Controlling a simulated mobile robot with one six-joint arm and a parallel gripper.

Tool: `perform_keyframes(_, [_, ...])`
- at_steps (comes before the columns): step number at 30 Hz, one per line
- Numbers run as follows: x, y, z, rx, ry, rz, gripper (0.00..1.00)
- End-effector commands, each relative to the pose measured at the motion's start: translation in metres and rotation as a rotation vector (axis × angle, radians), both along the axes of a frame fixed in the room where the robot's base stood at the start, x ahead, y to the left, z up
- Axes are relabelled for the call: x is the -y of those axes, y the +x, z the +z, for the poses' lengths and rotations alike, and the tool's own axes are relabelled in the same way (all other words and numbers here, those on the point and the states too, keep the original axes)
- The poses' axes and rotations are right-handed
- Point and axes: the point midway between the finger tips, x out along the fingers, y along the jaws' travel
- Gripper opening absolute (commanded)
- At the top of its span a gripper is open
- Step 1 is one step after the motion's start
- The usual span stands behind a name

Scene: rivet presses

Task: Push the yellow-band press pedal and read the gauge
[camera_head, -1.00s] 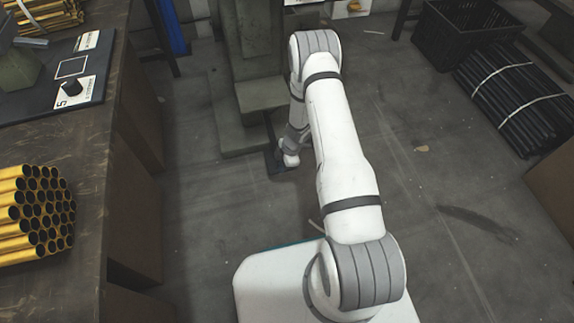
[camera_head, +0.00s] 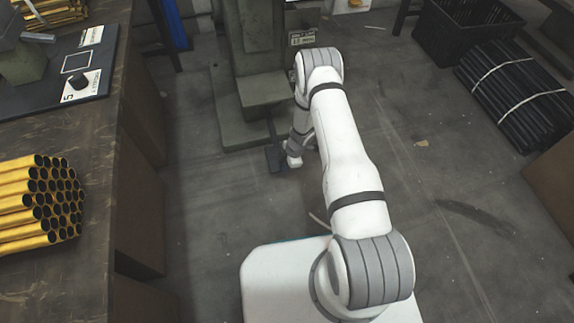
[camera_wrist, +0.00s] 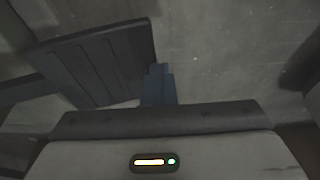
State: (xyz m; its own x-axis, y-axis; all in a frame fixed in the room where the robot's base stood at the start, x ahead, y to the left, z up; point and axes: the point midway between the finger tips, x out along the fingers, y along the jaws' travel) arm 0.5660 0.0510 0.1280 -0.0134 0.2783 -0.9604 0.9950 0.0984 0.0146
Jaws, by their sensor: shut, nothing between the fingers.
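The press pedal (camera_head: 275,159) is a dark flat plate low at the foot of the grey-green press (camera_head: 258,62). In the wrist view the pedal (camera_wrist: 95,62) is ribbed, with a bar running off to the left. My gripper (camera_wrist: 160,72) is shut and empty, its fingertips beside the pedal's right edge. I cannot tell whether they touch it. In the head view my wrist hides the fingers, just right of the pedal. I see no yellow band and no readable gauge; the upper press is out of frame. A small label plate (camera_head: 302,38) shows on the press.
A workbench (camera_head: 95,175) with yellow tubes (camera_head: 38,205) and a dark board (camera_head: 50,95) stands at left. A black crate (camera_head: 462,35) and strapped black rods (camera_head: 515,92) lie at right. Floor (camera_head: 430,190) is clear between them and my arm.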

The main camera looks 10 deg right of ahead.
Motion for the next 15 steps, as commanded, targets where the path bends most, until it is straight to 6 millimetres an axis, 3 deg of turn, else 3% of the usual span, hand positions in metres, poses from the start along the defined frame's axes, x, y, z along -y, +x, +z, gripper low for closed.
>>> perform_keyframes(7, [0.000, -0.007, 0.046, 0.002, 0.008, 0.002, 0.00])
perform_keyframes(15, [0.021, -0.018, 0.105, 0.002, 0.008, 0.000, 0.00])
